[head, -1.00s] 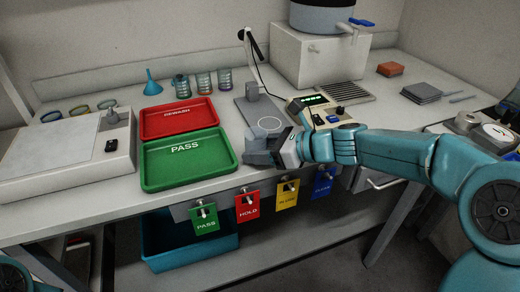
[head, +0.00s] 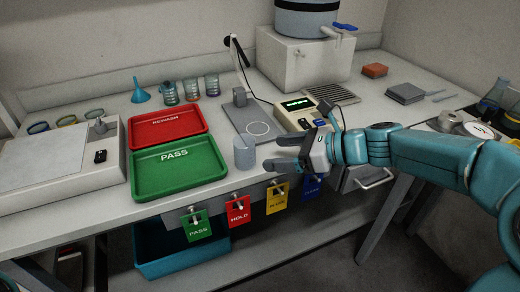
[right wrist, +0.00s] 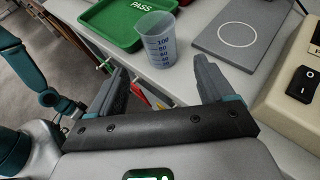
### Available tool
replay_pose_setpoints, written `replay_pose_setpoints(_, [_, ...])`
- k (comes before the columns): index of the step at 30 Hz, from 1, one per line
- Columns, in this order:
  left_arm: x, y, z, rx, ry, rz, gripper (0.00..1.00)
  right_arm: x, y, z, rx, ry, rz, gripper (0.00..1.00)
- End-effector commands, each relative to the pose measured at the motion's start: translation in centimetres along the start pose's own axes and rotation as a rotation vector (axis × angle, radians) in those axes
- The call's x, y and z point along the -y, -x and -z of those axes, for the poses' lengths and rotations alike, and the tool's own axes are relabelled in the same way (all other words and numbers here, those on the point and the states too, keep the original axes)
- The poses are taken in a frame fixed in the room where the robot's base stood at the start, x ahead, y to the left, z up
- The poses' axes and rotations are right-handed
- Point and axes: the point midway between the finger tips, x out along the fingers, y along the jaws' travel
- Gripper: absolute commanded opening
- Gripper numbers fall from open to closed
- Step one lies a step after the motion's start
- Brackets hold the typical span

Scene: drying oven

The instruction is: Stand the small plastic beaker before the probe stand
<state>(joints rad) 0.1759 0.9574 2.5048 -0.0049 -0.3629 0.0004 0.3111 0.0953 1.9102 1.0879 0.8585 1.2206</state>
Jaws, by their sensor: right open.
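The small plastic beaker (head: 244,153), clear with a bluish tint and volume marks, stands upright on the bench. It is just in front of the grey probe stand (head: 240,122), whose base bears a white ring, and right of the green tray. In the right wrist view the beaker (right wrist: 156,45) appears just beyond the open fingertips, apart from them. My right gripper (head: 274,154) is open and empty, to the right of the beaker near the bench's front edge. My left gripper is not in view.
The green PASS tray (head: 178,168) lies close to the beaker's left, with the red REWASH tray (head: 166,129) behind it. A meter with a lit display (head: 301,111) sits right of the probe stand. Several coloured tags hang along the bench's front edge.

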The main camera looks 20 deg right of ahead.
Motion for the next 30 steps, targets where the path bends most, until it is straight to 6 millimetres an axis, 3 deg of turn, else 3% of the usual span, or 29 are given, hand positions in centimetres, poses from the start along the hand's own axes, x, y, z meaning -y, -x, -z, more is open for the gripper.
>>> replay_pose_setpoints(3, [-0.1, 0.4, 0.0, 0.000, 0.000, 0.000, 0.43, 0.1, 2.0, -0.1, 0.000, -0.001, 0.003, 0.81])
replay_pose_setpoints(7, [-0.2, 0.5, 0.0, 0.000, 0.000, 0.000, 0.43, 0.0, 3.0, 0.0, 0.000, -0.001, 0.001, 0.81])
replay_pose_setpoints(30, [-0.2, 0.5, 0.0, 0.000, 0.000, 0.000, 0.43, 0.0, 3.4, 0.1, 0.000, 0.000, 0.000, 0.81])
